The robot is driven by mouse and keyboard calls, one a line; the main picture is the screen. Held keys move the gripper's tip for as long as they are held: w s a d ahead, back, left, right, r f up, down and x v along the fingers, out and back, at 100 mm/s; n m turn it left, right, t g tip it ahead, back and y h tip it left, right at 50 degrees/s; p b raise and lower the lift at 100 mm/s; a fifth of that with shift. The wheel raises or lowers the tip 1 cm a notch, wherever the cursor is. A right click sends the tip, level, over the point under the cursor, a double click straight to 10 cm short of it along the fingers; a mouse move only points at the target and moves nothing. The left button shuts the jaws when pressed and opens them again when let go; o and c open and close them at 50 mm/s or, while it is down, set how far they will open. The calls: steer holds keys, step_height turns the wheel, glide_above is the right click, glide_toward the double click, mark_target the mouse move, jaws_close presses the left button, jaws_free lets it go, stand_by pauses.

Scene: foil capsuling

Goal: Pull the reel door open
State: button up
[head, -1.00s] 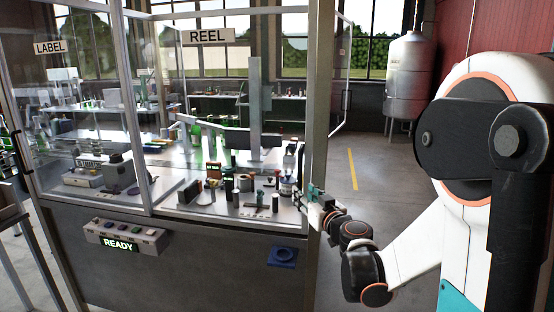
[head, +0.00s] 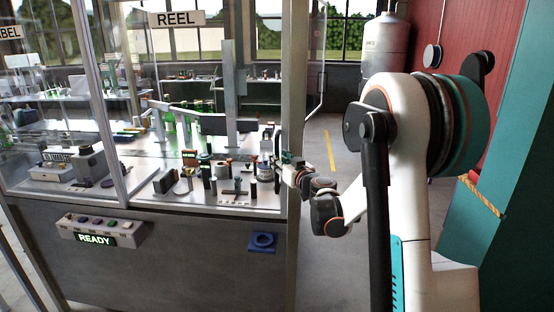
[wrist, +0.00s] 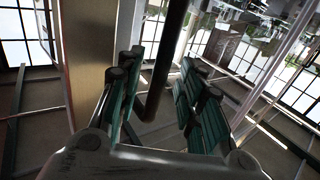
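The glazed reel cabinet bears a REEL sign (head: 178,19). A thin-framed clear panel (head: 318,70) stands out past its right corner post; I cannot tell for sure that it is the reel door. My gripper (head: 281,160) is beside the lower part of that post. In the wrist view my gripper (wrist: 160,98) has its teal-padded fingers apart. A dark bar, like a door handle (wrist: 167,55), runs between them, with a bend at its lower end. The fingers do not visibly close on it. Its mounting is not clear.
The pale corner post (wrist: 90,70) is close to the left finger in the wrist view. A control box reading READY (head: 97,233) is on the cabinet front. Open floor with a yellow line (head: 331,150) lies to the right, with a steel tank (head: 384,50) behind.

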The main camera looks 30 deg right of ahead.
steer(key=shift+w, duration=1.25)
jaws_close()
